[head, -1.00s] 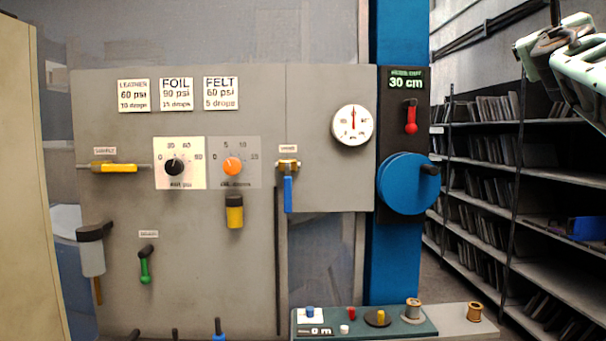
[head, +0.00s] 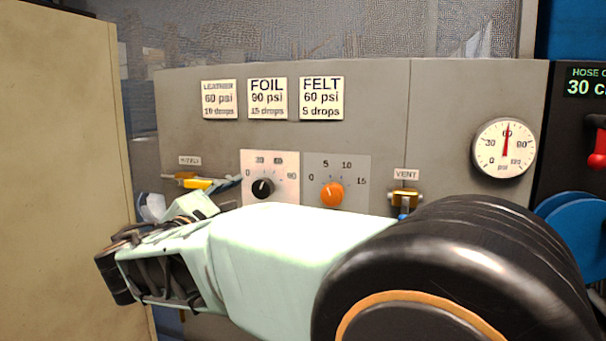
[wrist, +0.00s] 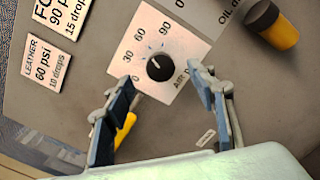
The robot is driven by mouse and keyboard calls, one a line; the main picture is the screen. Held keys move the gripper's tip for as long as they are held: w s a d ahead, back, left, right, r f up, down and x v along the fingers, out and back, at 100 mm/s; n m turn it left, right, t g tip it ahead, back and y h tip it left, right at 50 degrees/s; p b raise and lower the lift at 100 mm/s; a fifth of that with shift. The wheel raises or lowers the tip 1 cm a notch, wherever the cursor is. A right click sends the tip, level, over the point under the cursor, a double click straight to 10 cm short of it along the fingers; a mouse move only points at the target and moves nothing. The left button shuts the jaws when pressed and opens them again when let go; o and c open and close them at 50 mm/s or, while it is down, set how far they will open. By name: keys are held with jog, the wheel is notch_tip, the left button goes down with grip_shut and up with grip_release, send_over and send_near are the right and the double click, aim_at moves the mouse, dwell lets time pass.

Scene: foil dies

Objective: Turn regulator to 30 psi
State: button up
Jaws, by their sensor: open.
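The regulator is a black knob (head: 262,188) on a white plate (head: 285,164) marked 0, 30, 60 and 90. In the wrist view the knob (wrist: 159,67) has a white mark pointing up and left, but its exact setting is hard to read. The round gauge (head: 503,148) has a red needle pointing up at about 60. My gripper (wrist: 165,82) is open and empty. In the wrist view its fingertips lie to the left and right of the knob and a little below it, with no visible contact.
An orange knob (head: 332,194) is right of the regulator. A yellow handle (head: 197,184) is to its left, close to my gripper. A vent valve (head: 405,196) is further right, partly behind my arm. Three setting cards (head: 267,98) hang above. A beige panel (head: 60,160) stands at far left.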

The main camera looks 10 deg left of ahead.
aim_at(259, 191)
jog(key=w+p, duration=0.1)
jog(key=w, duration=0.5)
jog(key=w+p, duration=0.1)
jog(key=w, duration=0.2)
jog(key=shift+w+f+p, duration=0.15)
jog(key=shift+f+p, duration=0.2)
jog(key=shift+f, duration=0.05)
jog(key=c, duration=1.2)
